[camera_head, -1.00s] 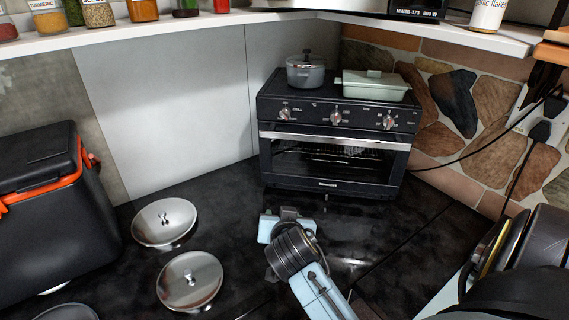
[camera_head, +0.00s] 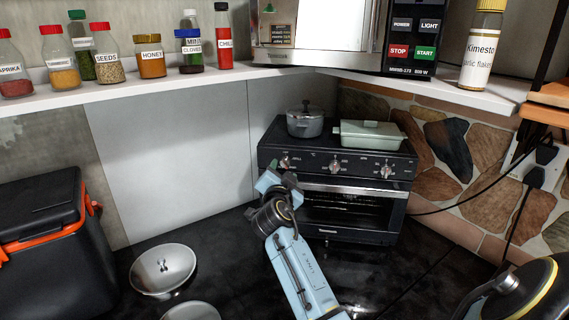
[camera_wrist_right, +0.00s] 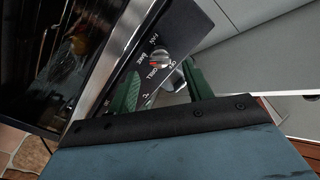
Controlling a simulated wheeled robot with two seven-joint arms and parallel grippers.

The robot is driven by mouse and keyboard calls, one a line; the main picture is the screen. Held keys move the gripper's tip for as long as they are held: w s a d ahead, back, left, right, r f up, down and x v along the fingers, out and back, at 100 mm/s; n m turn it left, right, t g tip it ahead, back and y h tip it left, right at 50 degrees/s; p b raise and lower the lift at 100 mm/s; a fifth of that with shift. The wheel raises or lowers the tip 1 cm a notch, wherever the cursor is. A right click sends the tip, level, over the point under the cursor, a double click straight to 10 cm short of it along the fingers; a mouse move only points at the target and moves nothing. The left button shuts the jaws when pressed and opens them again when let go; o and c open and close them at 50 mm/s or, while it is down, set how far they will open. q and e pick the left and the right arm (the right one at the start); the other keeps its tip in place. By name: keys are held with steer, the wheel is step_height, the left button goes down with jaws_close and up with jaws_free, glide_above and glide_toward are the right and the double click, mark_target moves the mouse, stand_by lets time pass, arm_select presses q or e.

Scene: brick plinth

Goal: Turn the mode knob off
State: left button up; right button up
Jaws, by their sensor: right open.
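The mode knob (camera_head: 285,162) is the left one of three on the front panel of the black toaster oven (camera_head: 345,235). In the right wrist view the knob (camera_wrist_right: 159,60) is grey with a red mark, and printed words including FAN, BAKE and GRILL surround it. I cannot tell for sure which word it points to. My right gripper (camera_head: 273,178) is open just in front of and below the knob in the head view. Its green fingers (camera_wrist_right: 163,88) are spread in the wrist view, with the knob beyond the gap between them, apparently untouched. My left gripper is not in view.
A grey pot (camera_head: 305,122) and a pale green lidded dish (camera_head: 368,134) stand on the oven. A shelf (camera_head: 150,88) with spice jars and a microwave (camera_head: 330,35) runs above.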

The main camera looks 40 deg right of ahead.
mark_target(285, 165)
steer(key=shift+p+x, duration=0.3)
steer(key=shift+x, duration=1.7)
steer(key=c, duration=0.9)
